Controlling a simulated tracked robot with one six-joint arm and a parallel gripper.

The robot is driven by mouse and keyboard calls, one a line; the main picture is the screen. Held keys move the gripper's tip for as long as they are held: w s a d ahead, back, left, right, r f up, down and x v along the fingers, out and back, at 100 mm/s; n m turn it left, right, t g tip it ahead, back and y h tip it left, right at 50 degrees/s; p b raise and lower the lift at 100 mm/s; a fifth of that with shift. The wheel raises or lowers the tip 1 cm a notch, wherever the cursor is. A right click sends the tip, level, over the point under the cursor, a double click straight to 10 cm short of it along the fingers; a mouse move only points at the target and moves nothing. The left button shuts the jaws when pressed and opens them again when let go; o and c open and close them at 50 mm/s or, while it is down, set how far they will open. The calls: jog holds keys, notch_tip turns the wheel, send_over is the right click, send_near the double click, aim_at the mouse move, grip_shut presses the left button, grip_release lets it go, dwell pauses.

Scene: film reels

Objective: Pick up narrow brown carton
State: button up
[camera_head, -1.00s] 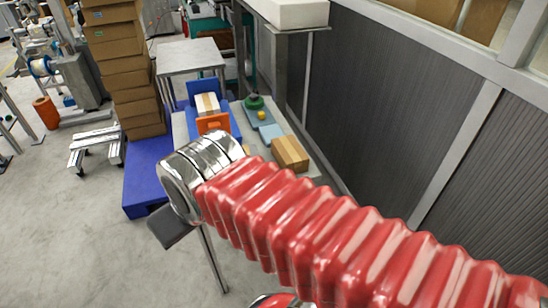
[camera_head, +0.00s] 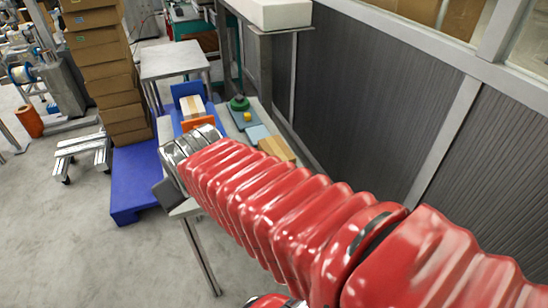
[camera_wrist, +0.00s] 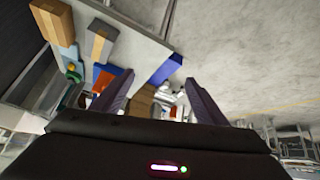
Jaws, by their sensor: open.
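One brown carton (camera_head: 276,148) lies on the grey table at the right, partly behind my arm. I cannot tell for sure which is the narrow one. The head view hides the fingers.
A tall stack of brown cartons (camera_head: 112,85) stands on a blue pallet (camera_head: 135,178) at the left. A green item (camera_head: 239,102) is on the table. A grey ribbed wall (camera_head: 370,100) borders the right. Open floor (camera_head: 60,240) lies at the lower left.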

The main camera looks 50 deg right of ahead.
jog(key=o, duration=0.6)
jog(key=w+d+f+h, duration=0.1)
jog(key=w+d, duration=0.1)
jog(key=d, duration=0.4)
jog(key=w+d+f+m+t+h, duration=0.1)
jog(key=w+d+f, duration=0.1)
jog(key=d, duration=0.4)
jog(key=shift+w+d+f, duration=0.3)
jog(key=shift+w, duration=0.05)
jog(key=shift+o, duration=0.4)
jog(key=d+f+m+t+h, duration=0.1)
jog(key=d+f, duration=0.3)
jog(key=d, duration=0.6)
jog(key=shift+w+h, duration=0.25)
jog(key=shift+h, duration=0.15)
jog(key=m+t+h, duration=0.1)
jog(key=m+t, duration=0.1)
jog(key=t, duration=0.1)
send_near(279, 153)
jog(key=shift+s+a+f+m+t+h, duration=0.2)
jog(key=shift+s+a+m+t+h, duration=0.15)
jog(key=shift+s, duration=0.25)
jog(key=shift+w+d, duration=0.1)
jog(key=x, duration=0.8)
jog(key=shift+w+f, duration=0.15)
jog(key=shift+w, duration=0.1)
